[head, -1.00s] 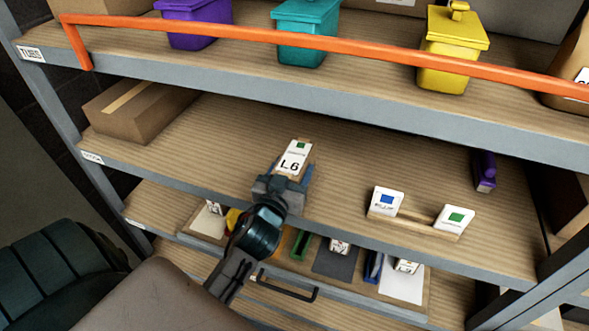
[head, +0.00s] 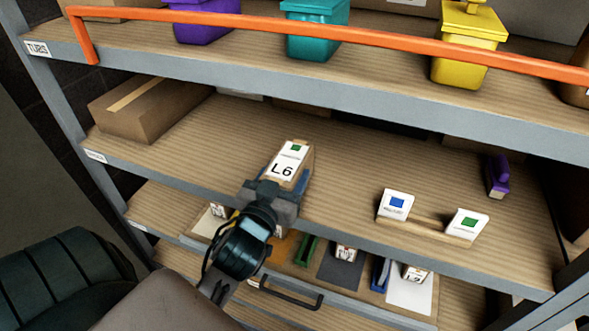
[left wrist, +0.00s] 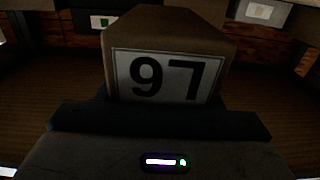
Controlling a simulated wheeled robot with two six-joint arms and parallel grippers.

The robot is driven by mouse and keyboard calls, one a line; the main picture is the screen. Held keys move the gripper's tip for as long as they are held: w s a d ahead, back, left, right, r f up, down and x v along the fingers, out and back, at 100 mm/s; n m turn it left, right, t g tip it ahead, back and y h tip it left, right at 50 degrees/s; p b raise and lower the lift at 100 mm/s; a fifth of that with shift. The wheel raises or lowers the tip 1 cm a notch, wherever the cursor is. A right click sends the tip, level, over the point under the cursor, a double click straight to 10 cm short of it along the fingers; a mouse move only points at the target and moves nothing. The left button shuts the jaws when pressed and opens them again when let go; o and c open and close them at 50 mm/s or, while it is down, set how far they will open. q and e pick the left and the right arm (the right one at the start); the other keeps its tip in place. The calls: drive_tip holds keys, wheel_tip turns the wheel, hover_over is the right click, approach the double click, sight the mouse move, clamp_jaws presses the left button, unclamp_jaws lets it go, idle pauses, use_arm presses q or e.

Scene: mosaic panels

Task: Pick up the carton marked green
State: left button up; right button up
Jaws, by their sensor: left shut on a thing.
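A brown carton (head: 289,163) with a white label reading L6 and a green square is between the fingers of my left gripper (head: 278,184), over the middle shelf. The gripper is shut on it. In the left wrist view the same carton (left wrist: 168,78) fills the centre, with a label reading 97 facing the camera; the gripper's dark edge crosses below it. Whether its base touches the shelf is hidden. My right gripper is not in view.
On the middle shelf (head: 215,135), a wooden holder (head: 428,223) bears a blue-marked card (head: 396,204) and a green-marked card (head: 467,223). A purple item (head: 497,176) stands behind. A brown box (head: 150,108) is at left. Above, an orange rail (head: 330,33) crosses before the tubs.

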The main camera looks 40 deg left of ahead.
use_arm(q)
drive_tip(key=a+r+p+v, duration=0.1)
drive_tip(key=p+v, duration=0.5)
drive_tip(key=v, duration=0.4)
drive_tip(key=shift+p, duration=0.3)
